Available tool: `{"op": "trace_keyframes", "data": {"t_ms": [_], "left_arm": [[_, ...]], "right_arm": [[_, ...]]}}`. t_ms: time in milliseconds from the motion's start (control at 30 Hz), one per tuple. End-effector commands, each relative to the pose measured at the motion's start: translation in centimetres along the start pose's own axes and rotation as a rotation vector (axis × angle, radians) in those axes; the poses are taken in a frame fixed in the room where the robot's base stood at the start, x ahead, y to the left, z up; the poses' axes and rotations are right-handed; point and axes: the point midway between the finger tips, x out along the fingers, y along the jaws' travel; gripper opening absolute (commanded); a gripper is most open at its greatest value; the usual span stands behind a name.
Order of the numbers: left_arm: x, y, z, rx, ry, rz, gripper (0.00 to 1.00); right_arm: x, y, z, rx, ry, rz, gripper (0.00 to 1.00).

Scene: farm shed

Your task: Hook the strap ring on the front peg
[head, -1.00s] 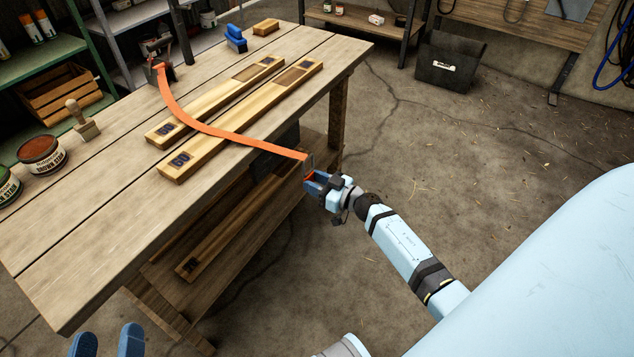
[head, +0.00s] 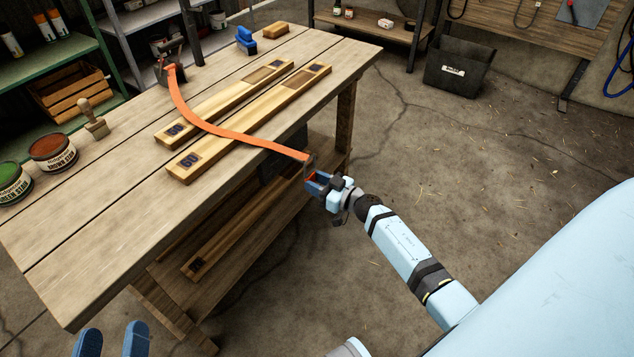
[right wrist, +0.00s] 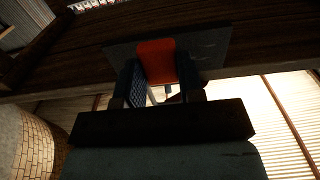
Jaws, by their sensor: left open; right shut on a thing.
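The orange strap (head: 222,130) runs from a dark metal holder (head: 168,74) at the table's back edge, over two wooden beams, to my right gripper (head: 313,180). My right gripper is shut on the strap's end, just off the table's front edge. In the right wrist view the strap (right wrist: 157,60) passes between the fingers (right wrist: 160,88), in front of a grey plate (right wrist: 211,48). I cannot make out the front peg. My left gripper (head: 112,340) is open and empty at the bottom left.
The wooden table (head: 85,235) also carries two cans (head: 52,152), a wooden-handled stamp (head: 95,120), a blue brush (head: 246,40) and a wooden block (head: 275,30). A lower shelf holds another beam (head: 225,235). The floor to the right is clear up to a black bin (head: 455,72).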

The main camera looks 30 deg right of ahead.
Motion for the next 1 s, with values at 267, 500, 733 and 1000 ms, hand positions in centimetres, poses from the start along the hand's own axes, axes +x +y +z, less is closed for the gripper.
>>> {"op": "trace_keyframes", "data": {"t_ms": [267,500,733,1000], "left_arm": [[0.0,0.0,-0.1,0.000,0.000,0.000,0.67],[0.0,0.0,-0.2,0.000,0.000,0.000,0.67],[0.0,0.1,-0.3,0.000,0.000,0.000,0.67],[0.0,0.1,-0.3,0.000,0.000,0.000,0.67]], "right_arm": [[0.8,0.0,0.0,0.000,0.000,-0.001,0.07],[1.5,0.0,-0.1,0.000,0.001,-0.001,0.07],[2.1,0.0,0.0,0.000,0.000,0.000,0.07],[2.2,0.0,0.0,0.000,0.000,0.000,0.07]]}}
